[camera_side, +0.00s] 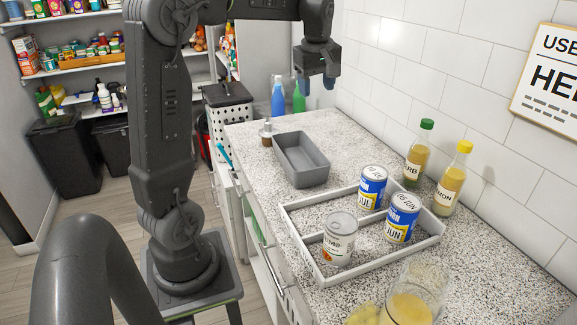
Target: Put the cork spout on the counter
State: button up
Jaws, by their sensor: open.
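A small brown piece with a pale top (266,134) stands on the speckled counter (318,123), at the left edge beside the grey bin; it may be the cork spout, but it is too small to tell. My gripper (316,85) hangs pointing down above the far part of the counter.
An empty grey bin (301,183) sits mid-counter. A light grey divided tray (317,271) holds several cans. Two bottles with green (416,158) and yellow (452,182) caps stand by the tiled wall. A glass jar (412,307) is in front. Blue (278,99) and green (299,98) bottles stand behind.

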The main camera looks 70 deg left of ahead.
jog(key=s+d+m+t, duration=0.1)
jog(key=s+d+m, duration=0.35)
jog(key=d, duration=0.35)
jog(key=s+d+m+t, duration=0.2)
jog(key=s+d+m, duration=0.1)
jog(key=d+m, duration=0.3)
jog(key=s+d+f+m+t+h, duration=0.1)
jog(key=s+d+f+m, duration=0.5)
jog(key=s+d+m, duration=0.2)
jog(key=shift+s+d+h, duration=0.4)
jog(key=shift+s+d, duration=0.05)
jog(key=shift+d, duration=0.4)
